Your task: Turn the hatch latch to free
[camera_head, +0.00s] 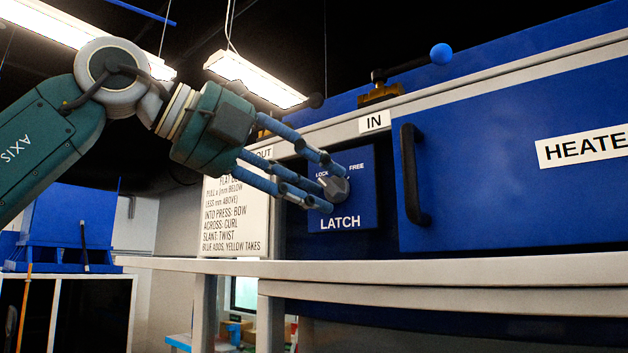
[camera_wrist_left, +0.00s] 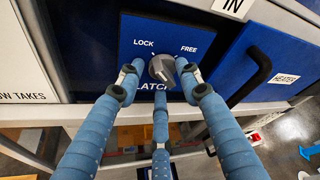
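The hatch latch is a grey knob (camera_wrist_left: 162,68) on a blue panel (camera_head: 358,160) marked LOCK at left, FREE at right and LATCH below. My left gripper (camera_head: 322,183) has three blue fingers reaching to the knob from the left in the head view. In the left wrist view its fingertips (camera_wrist_left: 160,72) are spread around the knob, with a gap on the left side. Whether any fingertip touches it is unclear. My right gripper is not in view.
Right of the panel is a blue heater door (camera_head: 500,165) with a black handle (camera_head: 412,175). A pale rail (camera_head: 400,268) runs below. A printed sign (camera_head: 235,215) hangs left of the panel. A blue-ball lever (camera_head: 440,54) stands above.

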